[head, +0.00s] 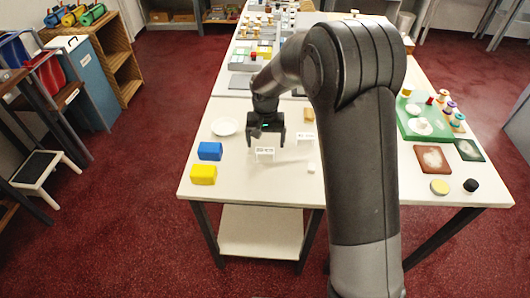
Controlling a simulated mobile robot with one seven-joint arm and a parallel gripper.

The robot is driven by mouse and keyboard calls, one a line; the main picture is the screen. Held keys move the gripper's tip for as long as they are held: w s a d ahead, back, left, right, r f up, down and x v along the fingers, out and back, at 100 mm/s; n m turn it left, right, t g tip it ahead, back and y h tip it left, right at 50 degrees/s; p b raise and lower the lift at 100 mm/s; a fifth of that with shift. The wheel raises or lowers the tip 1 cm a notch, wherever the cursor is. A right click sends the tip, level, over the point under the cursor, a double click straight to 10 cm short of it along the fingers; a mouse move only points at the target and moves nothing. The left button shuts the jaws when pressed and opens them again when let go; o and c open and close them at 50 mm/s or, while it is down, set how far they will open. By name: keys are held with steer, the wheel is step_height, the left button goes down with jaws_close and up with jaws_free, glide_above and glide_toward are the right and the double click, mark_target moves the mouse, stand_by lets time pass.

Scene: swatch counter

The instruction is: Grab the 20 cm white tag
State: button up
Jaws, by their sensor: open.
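The print is too small to read, so I cannot tell which is the 20 cm one. My gripper (266,144) is open, pointing down, with its fingers spread on either side above the first tag. Nothing shows between the fingers. I cannot tell the exact height gap.
A white dish (224,127), a blue block (210,151) and a yellow block (203,174) lie to the left. A tan block (309,115) stands behind the right tag. A green tray (410,133) with spools is at right. The counter's front is mostly clear.

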mark_target(265, 150)
steer(key=shift+w+a+f, duration=0.1)
steer(key=shift+w+f, duration=0.1)
steer(key=shift+f, duration=0.85)
steer(key=shift+w+f, duration=0.15)
steer(key=shift+f, duration=0.95)
steer(key=shift+w+a+f, duration=0.1)
steer(key=shift+w+f, duration=0.1)
steer(key=shift+f, duration=0.85)
steer(key=shift+c, duration=0.5)
steer(key=c, duration=0.9)
steer(key=shift+c, duration=0.2)
